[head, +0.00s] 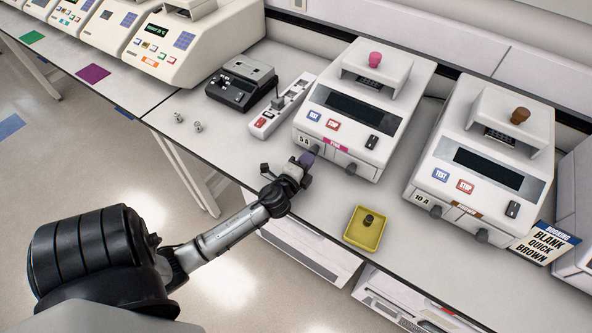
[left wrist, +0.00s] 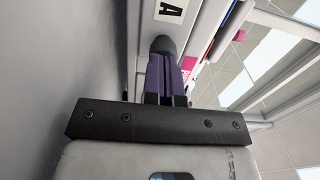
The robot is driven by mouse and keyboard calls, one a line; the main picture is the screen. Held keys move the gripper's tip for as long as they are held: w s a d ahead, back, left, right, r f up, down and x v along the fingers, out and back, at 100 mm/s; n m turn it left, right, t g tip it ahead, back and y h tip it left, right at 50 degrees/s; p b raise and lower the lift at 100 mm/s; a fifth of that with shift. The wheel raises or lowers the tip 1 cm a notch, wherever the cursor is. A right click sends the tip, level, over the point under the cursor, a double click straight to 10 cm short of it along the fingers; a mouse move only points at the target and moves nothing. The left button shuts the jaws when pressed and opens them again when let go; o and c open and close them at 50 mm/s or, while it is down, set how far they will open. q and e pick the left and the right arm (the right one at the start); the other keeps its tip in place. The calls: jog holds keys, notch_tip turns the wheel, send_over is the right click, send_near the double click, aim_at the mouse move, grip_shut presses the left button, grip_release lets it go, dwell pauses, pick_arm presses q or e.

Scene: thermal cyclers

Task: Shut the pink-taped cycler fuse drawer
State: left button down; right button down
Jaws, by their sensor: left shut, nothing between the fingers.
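The pink-taped cycler (head: 335,143) is a white machine with a pink knob on top, a 5 A label and pink tape on its front. My left gripper (head: 307,158) is shut and empty at the lower left of that front, below the 5 A label. In the left wrist view, its purple fingers (left wrist: 166,75) lie together with their tips at a dark rounded knob (left wrist: 162,45) under the A label. They look to be touching it or very close. The gripper covers this part in the head view, and how far the fuse drawer stands out cannot be told.
A brown-taped cycler (head: 485,160) marked 10 A stands to the right. A yellow tray (head: 366,230) with a dark small part sits in front on the bench. A power strip (head: 283,105) and a black device (head: 242,82) stand to the left.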

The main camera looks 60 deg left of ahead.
pick_arm(q)
jog(key=b+v, duration=0.1)
jog(key=v, duration=1.1)
jog(key=shift+s+d, duration=0.4)
jog(key=shift+s, duration=0.3)
jog(key=shift+r, duration=0.1)
